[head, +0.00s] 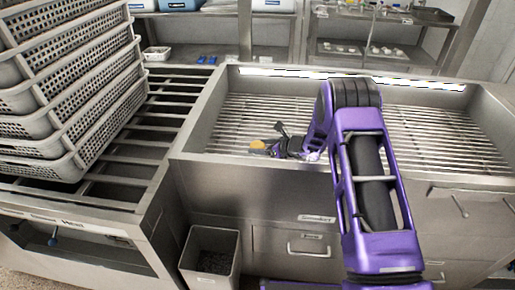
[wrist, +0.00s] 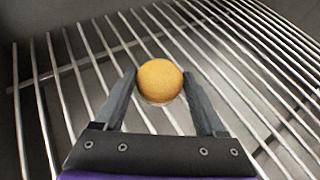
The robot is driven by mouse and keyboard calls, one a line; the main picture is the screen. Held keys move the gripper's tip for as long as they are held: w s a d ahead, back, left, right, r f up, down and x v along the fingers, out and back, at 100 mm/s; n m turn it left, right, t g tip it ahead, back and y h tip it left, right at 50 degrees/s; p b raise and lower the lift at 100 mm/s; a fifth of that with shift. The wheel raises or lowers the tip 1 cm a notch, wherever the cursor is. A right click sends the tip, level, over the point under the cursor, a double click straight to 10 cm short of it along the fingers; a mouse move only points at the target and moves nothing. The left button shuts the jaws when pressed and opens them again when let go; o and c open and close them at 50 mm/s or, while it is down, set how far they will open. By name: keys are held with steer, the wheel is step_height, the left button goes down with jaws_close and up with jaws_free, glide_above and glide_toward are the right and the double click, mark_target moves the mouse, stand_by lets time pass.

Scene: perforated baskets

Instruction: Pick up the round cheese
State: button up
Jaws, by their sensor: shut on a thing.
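The round cheese (wrist: 160,80) is a small orange-yellow ball. In the wrist view it sits between the two fingertips of my gripper (wrist: 160,86), touching both. In the head view the cheese (head: 257,145) shows at the tip of my gripper (head: 262,148), inside the steel sink, low by the slatted rack near its front wall. The gripper is shut on the cheese. I cannot tell whether the cheese still touches the rack bars below it.
The metal rack (head: 420,130) fills the sink floor and is otherwise clear. The sink's front rim (head: 240,160) lies close to my gripper. Stacked perforated baskets (head: 75,90) stand on the slatted counter at left. A grey bin (head: 210,258) stands below. Shelves are behind.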

steer(key=c, duration=0.3)
